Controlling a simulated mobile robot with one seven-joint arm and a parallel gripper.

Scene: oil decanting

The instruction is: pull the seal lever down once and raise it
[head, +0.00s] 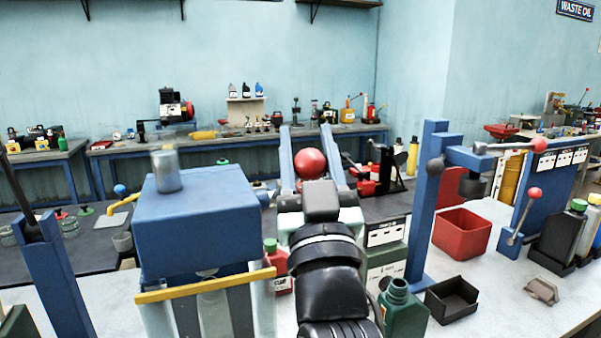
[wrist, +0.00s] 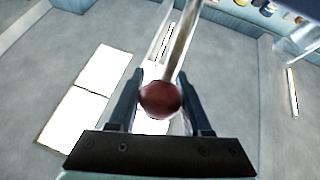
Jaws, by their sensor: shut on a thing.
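My gripper (head: 309,152) is raised in the middle of the head view, with its two blue fingers on either side of a dark red ball knob (head: 310,163). In the wrist view my gripper (wrist: 161,92) is shut on this knob (wrist: 160,99). A pale metal lever rod (wrist: 181,42) runs from the knob toward the top of the picture. The rod's far end is out of the wrist view. In the head view I cannot make out the rod or where it is fixed.
A blue box-shaped machine (head: 195,222) with a yellow bar (head: 205,285) stands left of my arm. A blue post (head: 428,200) with another red-knobbed lever (head: 505,146) stands right. A green bottle (head: 402,312), black tray (head: 451,300) and red bin (head: 461,236) are nearby.

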